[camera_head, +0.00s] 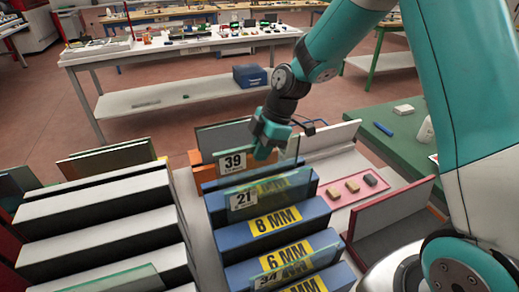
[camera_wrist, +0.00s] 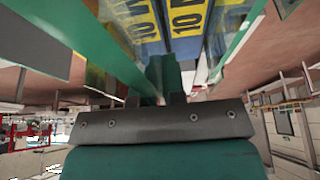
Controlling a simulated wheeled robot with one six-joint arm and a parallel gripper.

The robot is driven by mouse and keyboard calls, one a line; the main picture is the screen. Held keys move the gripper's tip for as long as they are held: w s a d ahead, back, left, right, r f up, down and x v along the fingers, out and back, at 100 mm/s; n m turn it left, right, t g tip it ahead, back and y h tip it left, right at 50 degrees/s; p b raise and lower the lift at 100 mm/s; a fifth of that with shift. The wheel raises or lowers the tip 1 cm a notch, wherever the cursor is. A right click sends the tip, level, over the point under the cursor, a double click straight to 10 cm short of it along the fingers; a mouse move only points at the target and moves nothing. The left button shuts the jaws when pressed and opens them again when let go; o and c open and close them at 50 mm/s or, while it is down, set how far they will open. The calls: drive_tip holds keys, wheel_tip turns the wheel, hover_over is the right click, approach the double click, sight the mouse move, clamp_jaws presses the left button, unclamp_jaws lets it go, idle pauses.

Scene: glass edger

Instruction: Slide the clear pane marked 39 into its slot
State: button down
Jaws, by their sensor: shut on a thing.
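The clear pane marked 39 (camera_head: 233,161) is in the head view, greenish and see-through, with a white label at its left end. My gripper (camera_head: 265,151) is shut on its upper edge, right of the label. The pane appears roughly upright above the blue slotted rack (camera_head: 222,209); whether its lower edge is in a slot cannot be told. A pane marked 21 (camera_head: 243,200) stands just in front of it, by the 8 MM label (camera_head: 275,222). In the wrist view my gripper (camera_wrist: 165,85) is above blue rack parts with yellow 10 labels (camera_wrist: 187,17).
A grey-white stepped rack (camera_head: 95,215) stands left of the blue one. Another numbered pane (camera_head: 268,279) is in the front, near the 6 MM label (camera_head: 287,251). A pink tray (camera_head: 340,202) with small blocks lies right. Framed panels (camera_head: 222,135) stand behind.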

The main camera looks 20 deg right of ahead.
drive_tip(key=c, duration=1.1)
unclamp_jaws()
drive_tip(key=b+v, duration=0.1)
drive_tip(key=v, duration=1.6)
drive_tip(key=shift+r, duration=0.25)
